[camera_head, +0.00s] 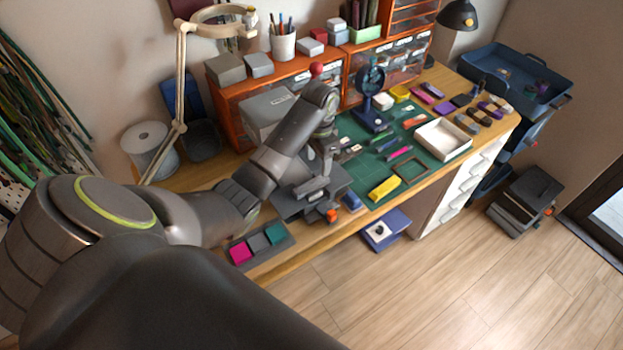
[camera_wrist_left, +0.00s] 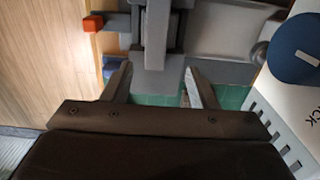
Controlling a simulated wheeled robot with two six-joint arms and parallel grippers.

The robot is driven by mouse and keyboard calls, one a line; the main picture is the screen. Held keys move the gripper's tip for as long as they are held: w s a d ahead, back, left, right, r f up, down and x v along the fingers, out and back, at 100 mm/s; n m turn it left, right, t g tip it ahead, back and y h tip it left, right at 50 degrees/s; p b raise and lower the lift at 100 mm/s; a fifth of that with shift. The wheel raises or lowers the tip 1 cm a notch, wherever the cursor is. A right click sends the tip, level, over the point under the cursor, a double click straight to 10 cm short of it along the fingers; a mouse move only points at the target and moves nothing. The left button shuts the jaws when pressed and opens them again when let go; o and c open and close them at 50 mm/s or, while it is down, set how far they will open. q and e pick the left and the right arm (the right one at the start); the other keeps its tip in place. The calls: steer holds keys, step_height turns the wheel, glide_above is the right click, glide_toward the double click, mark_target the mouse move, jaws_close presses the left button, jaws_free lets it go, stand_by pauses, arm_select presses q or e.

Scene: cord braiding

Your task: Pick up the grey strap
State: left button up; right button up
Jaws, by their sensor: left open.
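My left gripper (camera_wrist_left: 157,68) is open in the left wrist view, its two fingers apart with nothing held between them. It points at a grey bench device (camera_wrist_left: 155,30) with green mat showing below it. In the head view the left gripper (camera_head: 326,160) hangs over this device, its fingertips hard to make out. I cannot pick out the grey strap for certain. A flat grey piece (camera_head: 259,243) lies between a magenta and a teal one in a dark tray (camera_head: 233,262) at the bench's front edge, away from the gripper. My right gripper is out of view.
A green cutting mat (camera_head: 425,165) holds a yellow block (camera_head: 384,188), pens and a white open tray (camera_head: 445,139). A blue stand (camera_head: 370,95) rises behind. Orange drawer units (camera_head: 240,112) line the back. A lamp arm (camera_head: 181,80) stands at the left.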

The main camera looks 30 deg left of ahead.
mark_target(320, 180)
arm_select(q)
steer(key=shift+d+f+p, duration=0.2)
steer(key=shift+f+p, duration=0.1)
steer(key=shift+f, duration=1.4)
steer(key=shift+d+f+p, duration=0.15)
steer(key=shift+f+p, duration=0.1)
steer(key=shift+f, duration=1.4)
steer(key=c, duration=1.1)
steer(key=shift+c, duration=0.2)
steer(key=shift+r, duration=0.15)
step_height(320, 180, up, 10)
steer(key=b, duration=0.1)
